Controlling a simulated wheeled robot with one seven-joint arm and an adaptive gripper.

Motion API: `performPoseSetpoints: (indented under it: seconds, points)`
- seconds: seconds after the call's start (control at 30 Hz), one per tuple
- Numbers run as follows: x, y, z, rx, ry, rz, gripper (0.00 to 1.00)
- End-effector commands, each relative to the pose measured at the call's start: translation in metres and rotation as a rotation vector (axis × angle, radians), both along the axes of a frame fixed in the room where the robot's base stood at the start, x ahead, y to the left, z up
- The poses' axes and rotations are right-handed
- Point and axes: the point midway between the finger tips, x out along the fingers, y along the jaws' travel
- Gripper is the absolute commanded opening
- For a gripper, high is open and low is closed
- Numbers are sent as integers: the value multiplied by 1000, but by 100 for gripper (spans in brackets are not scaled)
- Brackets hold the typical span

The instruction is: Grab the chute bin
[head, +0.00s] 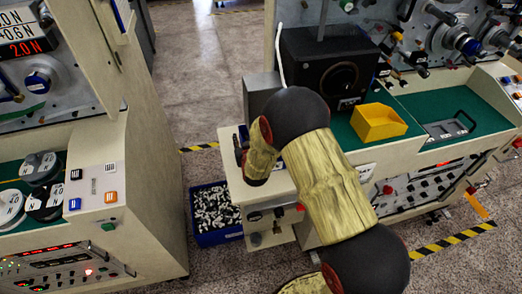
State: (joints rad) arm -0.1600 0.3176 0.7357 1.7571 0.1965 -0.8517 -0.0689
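A yellow open-topped bin (378,122) sits on the green worktop of the right machine in the head view. It looks empty. A blue crate (217,237) full of small white and dark pieces stands on the floor left of that machine. The frame does not settle which of the two is the chute bin. My arm, with yellow wood-like links and black joints, reaches up from the bottom and bends down at the machine's left end. It is left of the yellow bin and apart from it in the picture. My gripper cannot be made out.
A black box with a dial (340,77) stands behind the yellow bin. A dark tray with a handle (449,128) lies to its right. Another machine (140,180) stands at the left. Yellow-black tape (455,238) marks the floor; the aisle (200,60) behind is clear.

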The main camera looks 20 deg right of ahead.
Motion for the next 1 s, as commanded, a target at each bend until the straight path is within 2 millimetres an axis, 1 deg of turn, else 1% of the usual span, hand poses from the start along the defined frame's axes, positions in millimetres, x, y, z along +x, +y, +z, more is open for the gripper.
performPoseSetpoints:
  seconds: [0.03,0.1,0.27,0.7,1.0]
  points:
    - [5,0,-3,0,-1,0,24]
    - [8,0,-3,0,0,0,24]
    - [8,0,-2,0,0,0,24]
    - [7,0,-2,1,0,0,0]
    - [7,0,-2,1,0,0,0]
